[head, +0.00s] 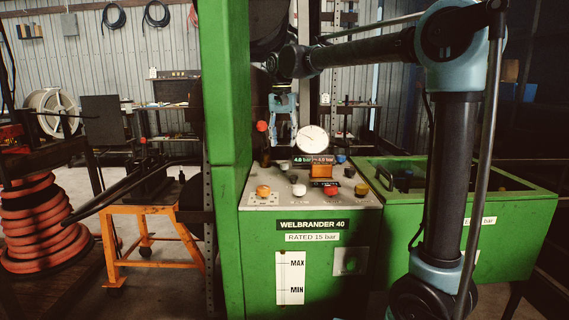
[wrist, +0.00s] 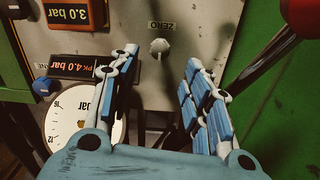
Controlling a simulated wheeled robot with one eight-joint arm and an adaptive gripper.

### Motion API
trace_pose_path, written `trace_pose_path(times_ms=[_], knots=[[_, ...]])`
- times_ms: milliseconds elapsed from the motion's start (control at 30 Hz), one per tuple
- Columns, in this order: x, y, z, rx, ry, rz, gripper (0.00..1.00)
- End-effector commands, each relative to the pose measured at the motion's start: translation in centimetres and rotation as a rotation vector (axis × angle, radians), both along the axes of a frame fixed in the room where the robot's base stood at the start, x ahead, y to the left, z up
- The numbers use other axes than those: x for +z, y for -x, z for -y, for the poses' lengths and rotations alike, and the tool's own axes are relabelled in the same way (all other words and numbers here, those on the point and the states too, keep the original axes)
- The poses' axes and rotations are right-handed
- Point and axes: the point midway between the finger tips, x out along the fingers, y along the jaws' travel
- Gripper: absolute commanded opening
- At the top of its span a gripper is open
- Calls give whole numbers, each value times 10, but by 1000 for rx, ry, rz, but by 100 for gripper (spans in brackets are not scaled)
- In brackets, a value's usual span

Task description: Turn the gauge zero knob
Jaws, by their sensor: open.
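The gauge zero knob (wrist: 159,46) is a small pale knob on the panel under an upside-down ZERO label in the wrist view. In the head view it appears as a small pale knob (head: 284,165) left of the displays. My gripper (wrist: 157,62) is open and empty. Its two blue-padded fingers stand on either side of the knob in the wrist picture, with the knob just beyond the tips. In the head view my gripper (head: 284,125) hangs above the back of the panel, left of the round gauge (head: 312,139). The gauge also shows at lower left in the wrist view (wrist: 85,125).
The displays (wrist: 88,70) and a blue knob (wrist: 42,87) lie beside the left finger. A red ball (wrist: 301,15) is at the upper right. Orange (head: 263,190) and yellow (head: 361,189) knobs sit on the panel front. A green post (head: 226,130) stands left.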

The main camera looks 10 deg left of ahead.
Motion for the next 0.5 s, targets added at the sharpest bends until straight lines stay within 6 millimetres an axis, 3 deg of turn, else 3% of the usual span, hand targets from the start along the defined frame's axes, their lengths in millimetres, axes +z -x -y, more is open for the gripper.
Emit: trace_pose_path(times_ms=[300,500], knots=[[-55,0,1,0,0,0,44],[-76,0,2,0,0,0,44]])
